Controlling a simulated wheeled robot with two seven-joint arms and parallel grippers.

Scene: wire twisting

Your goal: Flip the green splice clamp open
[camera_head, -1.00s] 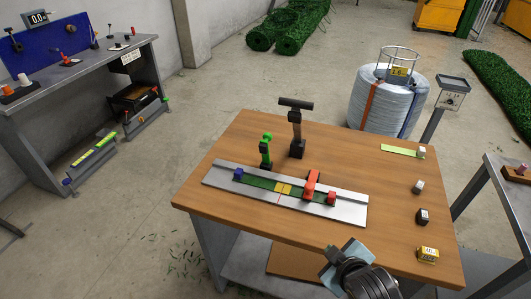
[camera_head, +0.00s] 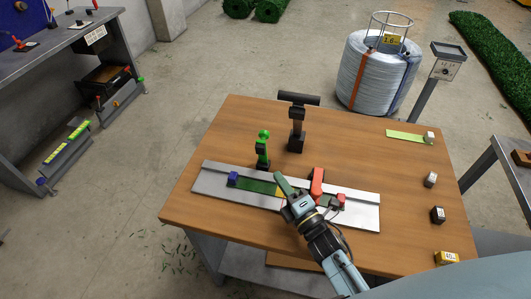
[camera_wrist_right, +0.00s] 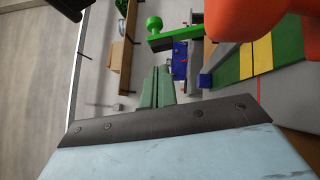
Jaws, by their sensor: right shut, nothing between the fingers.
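The green splice clamp (camera_head: 262,152) stands upright at the back edge of the metal rail (camera_head: 210,183), its round green knob on top. In the right wrist view, its green lever and knob (camera_wrist_right: 154,23) show beyond the fingertips. My right gripper (camera_head: 279,178) is over the middle of the rail, in front and slightly right of the green clamp, apart from it. Its green-grey fingers (camera_wrist_right: 157,86) are together and empty. My left gripper is not in view.
A red clamp (camera_head: 317,184) stands close to the right of my right gripper and looms large in the wrist view (camera_wrist_right: 250,18). A blue block (camera_head: 233,179) sits at the rail's left. A dark T-shaped post (camera_head: 297,125) stands behind. The table's (camera_head: 365,160) middle right is clear.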

